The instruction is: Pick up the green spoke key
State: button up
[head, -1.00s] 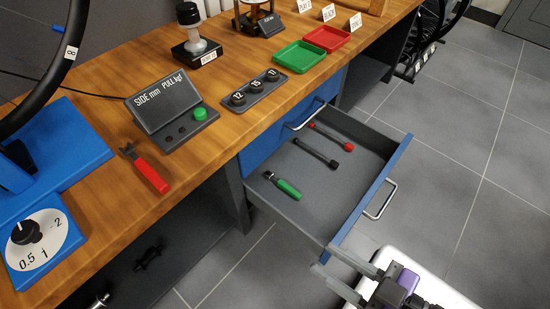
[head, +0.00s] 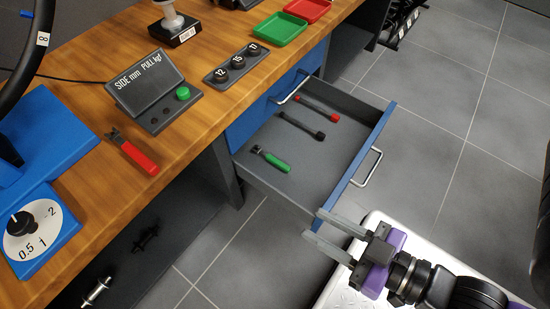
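The green spoke key (head: 272,160) lies flat in the open drawer (head: 312,172), near the drawer's front left side. Its handle is green and its head is dark metal. My gripper (head: 314,228) is just outside the drawer, to the lower right of the key, near the drawer's blue front. Its two grey fingers are spread apart with nothing between them, and they point left. The key is fully visible and not touched.
A black-handled tool (head: 301,126) and a red-tipped tool (head: 319,107) lie farther back in the drawer. The drawer's blue front panel (head: 362,152) with a metal handle stands upright. A red tool (head: 132,153) lies on the wooden bench (head: 110,205).

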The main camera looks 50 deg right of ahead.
aim_at(281, 165)
jog(key=j+z, duration=0.15)
jog(key=z, duration=0.5)
jog(key=i+j+z, duration=0.1)
jog(key=j+z, duration=0.2)
jog(key=j, duration=0.4)
jog(key=j+z, duration=0.3)
jog(key=j, duration=1.2)
